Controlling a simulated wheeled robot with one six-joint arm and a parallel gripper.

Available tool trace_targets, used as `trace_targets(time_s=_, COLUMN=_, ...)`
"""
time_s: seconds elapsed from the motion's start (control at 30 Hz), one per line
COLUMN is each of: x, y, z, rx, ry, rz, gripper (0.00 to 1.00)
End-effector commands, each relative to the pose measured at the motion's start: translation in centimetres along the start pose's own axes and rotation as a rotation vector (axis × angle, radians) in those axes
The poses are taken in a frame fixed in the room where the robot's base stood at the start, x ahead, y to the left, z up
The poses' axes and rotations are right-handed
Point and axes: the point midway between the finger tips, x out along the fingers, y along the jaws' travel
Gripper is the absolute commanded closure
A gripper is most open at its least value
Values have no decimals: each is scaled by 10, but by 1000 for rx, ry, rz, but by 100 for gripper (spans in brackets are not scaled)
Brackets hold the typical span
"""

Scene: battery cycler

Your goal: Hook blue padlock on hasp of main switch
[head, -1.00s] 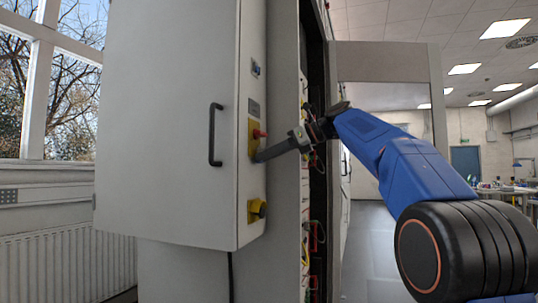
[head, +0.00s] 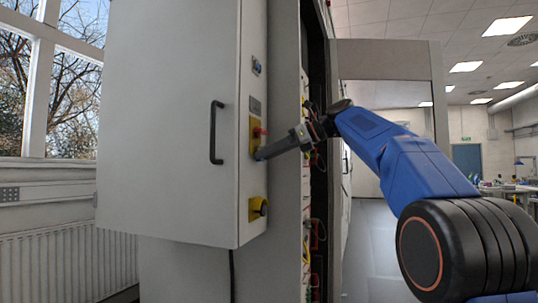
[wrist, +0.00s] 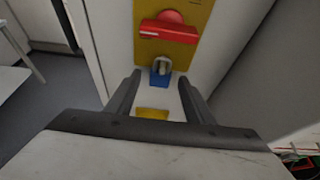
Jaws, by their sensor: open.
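The main switch has a red handle (wrist: 168,31) on a yellow plate (wrist: 186,58) on the cabinet's side face; the red handle also shows in the head view (head: 260,132). The blue padlock (wrist: 160,77) is at the plate's lower edge, just below the red handle, with its pale shackle upward. I cannot tell whether the shackle passes through the hasp. My gripper (wrist: 159,82) is open, with one finger on each side of the padlock and gaps to both. In the head view my gripper (head: 259,156) is at the plate's lower part and hides the padlock.
The cabinet door has a black handle (head: 214,132). An open rack with cables (head: 308,215) is right of the cabinet, close to my wrist. Open floor (head: 372,250) lies farther right.

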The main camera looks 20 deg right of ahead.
Motion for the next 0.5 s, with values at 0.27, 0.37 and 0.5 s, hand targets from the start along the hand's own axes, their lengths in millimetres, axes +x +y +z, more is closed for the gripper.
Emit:
trace_targets(time_s=0.27, x=-24, y=-1, z=0, rx=0, ry=0, rz=-3, gripper=52)
trace_targets(time_s=0.37, x=-43, y=-1, z=0, rx=1, ry=-1, rz=-4, gripper=52)
trace_targets(time_s=0.5, x=-70, y=-2, z=0, rx=0, ry=0, rz=-5, gripper=52)
